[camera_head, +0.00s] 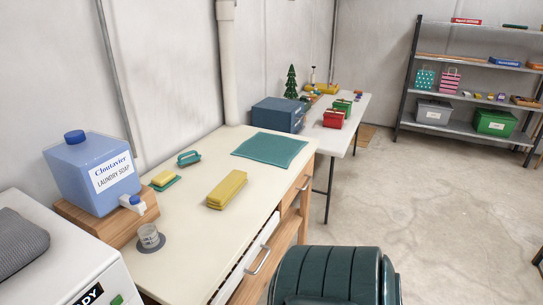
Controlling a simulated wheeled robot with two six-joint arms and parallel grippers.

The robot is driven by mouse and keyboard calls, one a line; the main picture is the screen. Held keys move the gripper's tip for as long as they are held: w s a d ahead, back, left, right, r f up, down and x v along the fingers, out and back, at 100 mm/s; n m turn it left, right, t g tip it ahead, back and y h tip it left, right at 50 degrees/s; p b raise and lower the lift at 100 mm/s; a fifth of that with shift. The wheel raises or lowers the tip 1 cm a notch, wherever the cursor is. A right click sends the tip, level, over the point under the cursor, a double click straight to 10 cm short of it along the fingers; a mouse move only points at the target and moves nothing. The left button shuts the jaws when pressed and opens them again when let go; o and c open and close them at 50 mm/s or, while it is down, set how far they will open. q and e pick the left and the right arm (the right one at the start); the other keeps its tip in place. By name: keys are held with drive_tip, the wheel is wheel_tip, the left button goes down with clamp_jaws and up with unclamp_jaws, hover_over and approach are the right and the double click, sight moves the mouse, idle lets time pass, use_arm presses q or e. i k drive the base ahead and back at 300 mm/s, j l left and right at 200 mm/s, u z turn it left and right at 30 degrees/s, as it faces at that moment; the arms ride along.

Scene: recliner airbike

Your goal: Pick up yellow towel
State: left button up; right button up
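A yellow folded towel (227,189) lies on the cream top of a wooden counter (190,226), near its middle. It looks like a thick, narrow stack, set at an angle to the counter's front edge. Nothing covers it and nothing touches it. Neither of my grippers shows in the head view.
A teal mat (270,149) lies behind the towel. A blue soap jug (93,172) stands on a wooden block at left. A sponge (163,179), a teal brush (188,158) and a glass (149,236) are nearby. A dark green rounded object (330,275) stands in front.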

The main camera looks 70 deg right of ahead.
sight(223, 193)
drive_tip(key=z, duration=1.95)
drive_tip(key=i+l+u, duration=0.1)
drive_tip(key=l, duration=0.2)
drive_tip(key=i+l+u, duration=0.2)
drive_tip(key=i+l, duration=0.15)
drive_tip(key=l, duration=0.25)
